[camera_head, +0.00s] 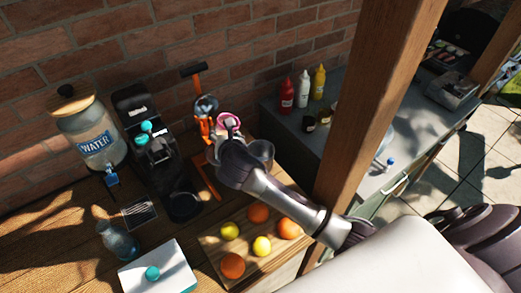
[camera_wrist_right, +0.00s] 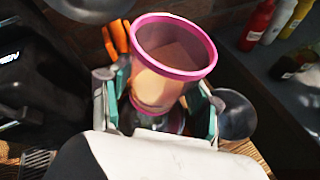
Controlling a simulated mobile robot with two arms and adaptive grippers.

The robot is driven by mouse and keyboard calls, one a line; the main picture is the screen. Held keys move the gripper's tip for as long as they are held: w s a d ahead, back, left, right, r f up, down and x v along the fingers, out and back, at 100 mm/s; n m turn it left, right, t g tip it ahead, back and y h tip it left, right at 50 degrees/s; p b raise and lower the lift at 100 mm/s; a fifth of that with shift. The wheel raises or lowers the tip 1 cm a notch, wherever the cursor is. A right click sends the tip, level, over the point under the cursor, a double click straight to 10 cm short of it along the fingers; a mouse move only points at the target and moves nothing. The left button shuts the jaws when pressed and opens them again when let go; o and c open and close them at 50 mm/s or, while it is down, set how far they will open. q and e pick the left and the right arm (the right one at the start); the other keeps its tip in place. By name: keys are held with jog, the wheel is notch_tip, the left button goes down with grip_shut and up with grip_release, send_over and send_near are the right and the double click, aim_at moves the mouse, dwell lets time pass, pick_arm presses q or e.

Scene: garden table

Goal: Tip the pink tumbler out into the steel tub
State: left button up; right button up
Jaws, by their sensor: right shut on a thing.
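The pink tumbler (camera_wrist_right: 172,60) has a bright pink rim and a clear-looking wall. Its open mouth faces the right wrist camera, and what is inside is hard to tell. My right gripper (camera_wrist_right: 158,108) is shut on its lower part, one finger on each side. In the head view the tumbler's pink rim (camera_head: 229,118) shows just beyond my right gripper (camera_head: 228,140). A grey round vessel (camera_head: 264,151), possibly the steel tub, stands just right of the gripper, partly hidden by it. It shows dark in the wrist view (camera_wrist_right: 236,114). My left gripper is out of view.
An orange press (camera_head: 205,118) stands close left of the tumbler. A black coffee machine (camera_head: 150,135) and water jar (camera_head: 95,135) are farther left. A board (camera_head: 252,262) with fruit lies in front. A wooden post (camera_head: 372,100) rises at right.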

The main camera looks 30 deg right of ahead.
aim_at(235, 130)
jog(key=shift+d+r+m+y, duration=0.3)
jog(key=shift+d+r, duration=0.05)
jog(key=shift+s+d+m, duration=0.1)
jog(key=shift+d+m, duration=0.1)
jog(key=shift+m, duration=0.1)
jog(key=shift+s+d+f+y, duration=0.15)
jog(key=shift+d+f+y, duration=0.05)
jog(key=shift+d+y, duration=0.1)
jog(key=shift+s+d+m+t+y, duration=0.1)
jog(key=shift+d+m+t+y, duration=0.25)
jog(key=shift+m, duration=0.35)
jog(key=shift+d+r+m+y, duration=0.25)
jog(key=shift+r+m, duration=0.1)
jog(key=shift+m, duration=0.15)
jog(key=shift+a+f+m+t+y, duration=0.15)
jog(key=shift+f+m+t+y, duration=0.1)
jog(key=shift+f+m+y, duration=0.2)
jog(key=shift+m+b, duration=0.25)
jog(key=shift+b, duration=0.05)
jog(key=shift+r, duration=0.2)
jog(key=shift+r+m+t+y+b, duration=0.1)
jog(key=shift+m+t+y+b, duration=0.35)
jog(key=shift+b, duration=0.35)
jog(key=shift+d+f+m+b, duration=0.2)
jog(key=shift+m+b, duration=0.35)
jog(key=shift+b, duration=0.5)
